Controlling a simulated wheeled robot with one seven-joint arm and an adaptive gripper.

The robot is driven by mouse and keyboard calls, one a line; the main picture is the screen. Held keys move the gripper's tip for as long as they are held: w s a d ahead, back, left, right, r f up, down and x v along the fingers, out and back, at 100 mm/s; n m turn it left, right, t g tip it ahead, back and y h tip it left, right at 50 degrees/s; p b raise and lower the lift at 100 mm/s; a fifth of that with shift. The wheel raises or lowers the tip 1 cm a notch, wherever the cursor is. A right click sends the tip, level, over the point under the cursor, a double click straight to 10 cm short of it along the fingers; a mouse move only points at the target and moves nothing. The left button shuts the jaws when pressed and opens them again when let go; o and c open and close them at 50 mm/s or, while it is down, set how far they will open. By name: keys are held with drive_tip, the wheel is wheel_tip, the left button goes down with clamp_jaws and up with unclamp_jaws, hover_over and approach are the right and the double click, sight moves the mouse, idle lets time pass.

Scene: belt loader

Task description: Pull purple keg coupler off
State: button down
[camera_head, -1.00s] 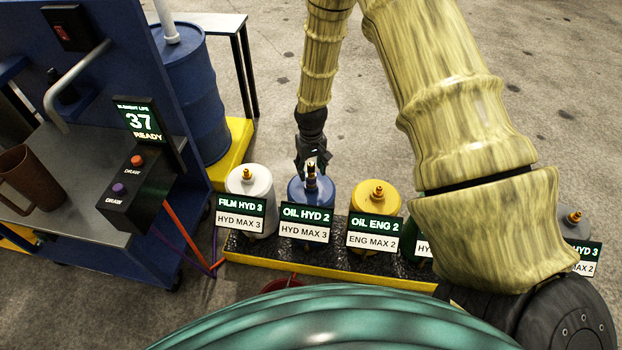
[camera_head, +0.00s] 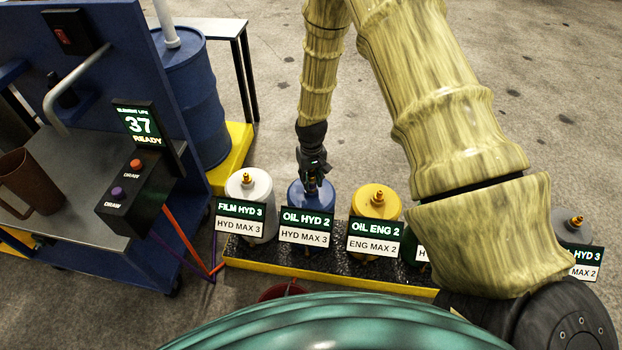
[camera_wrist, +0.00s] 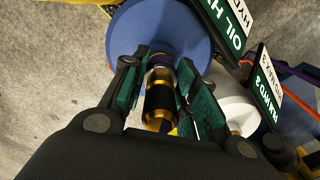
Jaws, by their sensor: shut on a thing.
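The blue keg (camera_head: 297,198) stands behind the sign "OIL HYD 2, HYD MAX 3" (camera_head: 307,227); its round blue top also shows in the wrist view (camera_wrist: 125,40). The keg coupler (camera_wrist: 160,98), a dark cylinder with gold bands, sits upright over the middle of that top. Its purple marking is hard to make out. My gripper (camera_head: 312,187) is right above the blue keg, its fingers shut around the coupler from both sides, as the wrist view shows (camera_wrist: 162,68). In the head view my gripper hides most of the coupler.
A white keg (camera_head: 262,191) stands left of the blue one and a yellow keg (camera_head: 377,205) right, on a yellow-edged rack (camera_head: 330,282). A cart (camera_head: 85,190) with orange and purple (camera_head: 118,191) draw buttons stands left. Its display (camera_head: 140,124) reads 37 READY. A blue drum (camera_head: 193,95) stands behind.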

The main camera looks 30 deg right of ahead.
drive_tip(key=shift+r+p, duration=0.7)
drive_tip(key=shift+p, duration=0.05)
idle(0.9)
drive_tip(key=shift+r+p, duration=1.1)
drive_tip(key=shift+r, duration=0.35)
